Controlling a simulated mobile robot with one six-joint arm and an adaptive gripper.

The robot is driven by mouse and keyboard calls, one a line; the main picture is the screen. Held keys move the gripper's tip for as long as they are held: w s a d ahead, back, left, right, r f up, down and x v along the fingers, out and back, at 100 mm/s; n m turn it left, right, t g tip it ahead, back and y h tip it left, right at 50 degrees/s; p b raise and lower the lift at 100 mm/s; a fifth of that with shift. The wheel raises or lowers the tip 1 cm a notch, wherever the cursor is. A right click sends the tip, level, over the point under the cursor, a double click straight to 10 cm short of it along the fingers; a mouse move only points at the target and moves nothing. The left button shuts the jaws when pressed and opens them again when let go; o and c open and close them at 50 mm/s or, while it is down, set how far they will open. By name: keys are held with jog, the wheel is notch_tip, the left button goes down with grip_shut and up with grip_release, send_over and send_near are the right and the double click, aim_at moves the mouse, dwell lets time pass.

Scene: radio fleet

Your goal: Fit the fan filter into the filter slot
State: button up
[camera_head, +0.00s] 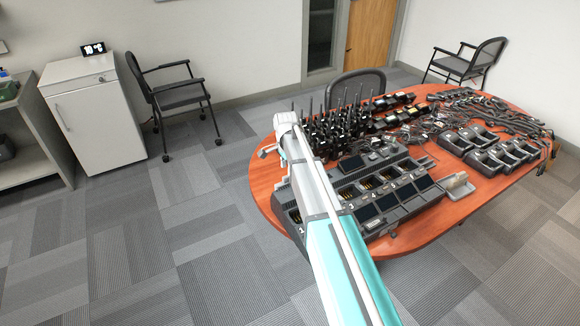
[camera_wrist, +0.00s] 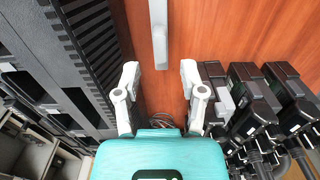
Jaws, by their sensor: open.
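A pale grey bar (camera_wrist: 159,34) lies on the wooden table just beyond my fingertips in the wrist view. It may be the fan filter, but I cannot tell for sure. My gripper (camera_wrist: 160,76) is open and empty, its two white fingers apart over bare wood, roughly in line with the bar. A large dark charger (camera_head: 372,190) with several bays stands on the table. Its black ribbed side (camera_wrist: 92,42) runs along the left of my gripper. I cannot make out the filter slot. My own arm covers part of the charger in the head view.
Black radios (camera_wrist: 255,95) stand close to the right of my gripper. More radios, cables and smaller chargers (camera_head: 490,150) crowd the oval table (camera_head: 262,190). A small grey item (camera_head: 456,185) lies right of the charger. Chairs (camera_head: 180,92) and a white cabinet (camera_head: 95,115) stand farther off.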

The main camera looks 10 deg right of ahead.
notch_tip(320, 180, up, 7)
jog(key=p, duration=0.6)
dwell(0.7)
jog(key=s+n, duration=1.4)
jog(key=s, duration=1.3)
jog(key=shift+s+d, duration=0.2)
jog(key=shift+d, duration=0.1)
